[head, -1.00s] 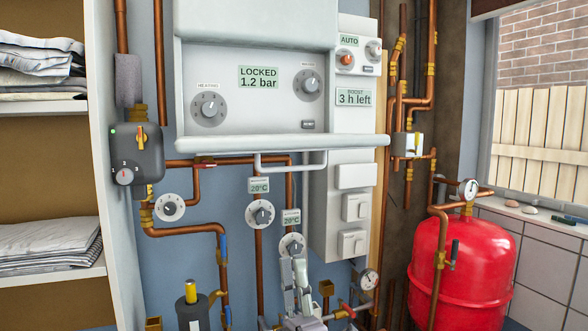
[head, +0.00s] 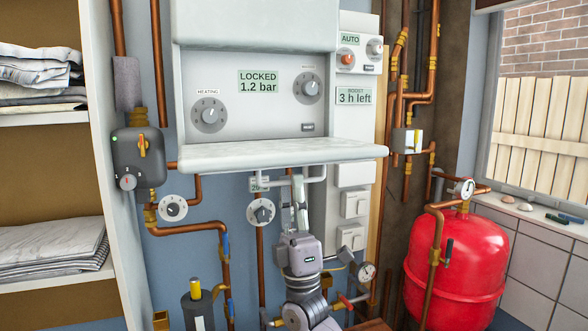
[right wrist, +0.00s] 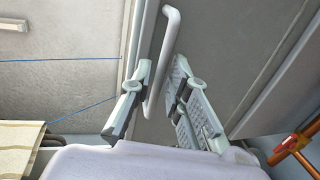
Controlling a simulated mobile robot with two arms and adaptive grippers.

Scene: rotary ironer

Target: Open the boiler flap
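The white boiler flap (head: 270,156) juts out level or nearly level below the boiler's control panel (head: 258,105), with the panel in plain view above it. Its pale bar handle (head: 318,179) hangs under the flap, partly hidden by my fingers. My right gripper (head: 299,190) comes up from below to the handle. In the right wrist view the handle (right wrist: 172,38) passes between the two fingers of my right gripper (right wrist: 162,64), which stand apart on either side. The handle is closer to the left finger; contact cannot be told. My left gripper is not in view.
Copper pipes (head: 189,229), dials and a pressure gauge (head: 366,271) crowd the wall below the flap. A red tank (head: 456,265) stands at the right. Shelves with folded cloth (head: 50,248) are at the left. A white switch box (head: 353,205) is right of my gripper.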

